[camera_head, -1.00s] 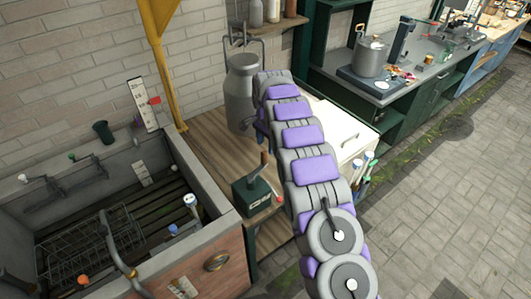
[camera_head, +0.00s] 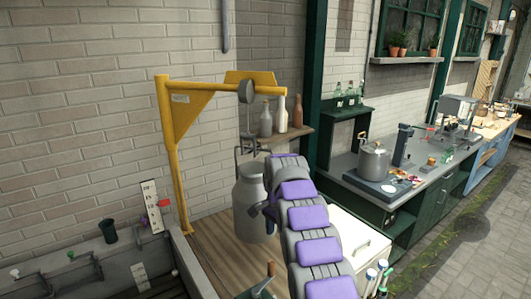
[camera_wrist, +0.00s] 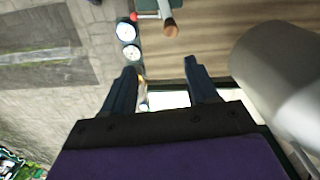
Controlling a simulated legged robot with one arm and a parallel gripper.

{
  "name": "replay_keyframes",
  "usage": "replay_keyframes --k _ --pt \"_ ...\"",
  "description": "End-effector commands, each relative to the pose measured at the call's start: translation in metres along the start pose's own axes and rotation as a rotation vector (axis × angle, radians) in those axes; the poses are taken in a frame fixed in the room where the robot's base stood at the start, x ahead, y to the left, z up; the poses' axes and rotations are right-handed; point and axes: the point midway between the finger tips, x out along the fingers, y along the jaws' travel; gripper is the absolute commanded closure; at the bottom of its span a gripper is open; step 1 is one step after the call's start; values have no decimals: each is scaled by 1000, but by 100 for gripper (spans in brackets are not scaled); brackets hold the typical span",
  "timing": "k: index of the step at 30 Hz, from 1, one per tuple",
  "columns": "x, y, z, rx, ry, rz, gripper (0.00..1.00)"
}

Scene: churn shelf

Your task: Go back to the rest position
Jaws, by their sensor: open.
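My gripper (camera_wrist: 160,80) shows in the wrist view with its two dark fingers apart and nothing between them. In the head view my purple and grey arm reaches forward over the wooden bench, and its far end hides the gripper. The grey metal churn (camera_head: 248,205) stands upright on the bench, just left of the arm's end. In the wrist view the churn (camera_wrist: 285,75) is a large grey shape to the right of the fingers, apart from them.
A yellow hoist frame (camera_head: 178,150) rises behind the bench (camera_head: 212,240). A shelf with bottles (camera_head: 281,115) is on the wall. A white box (camera_head: 352,240) stands right of the arm. A counter with a pot (camera_head: 373,160) is farther right. Paving (camera_head: 470,245) lies open at right.

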Motion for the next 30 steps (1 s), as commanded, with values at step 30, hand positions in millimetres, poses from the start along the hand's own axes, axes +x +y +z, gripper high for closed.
replay_keyframes --k 30 --pt "-66 255 120 -487 -68 59 41"
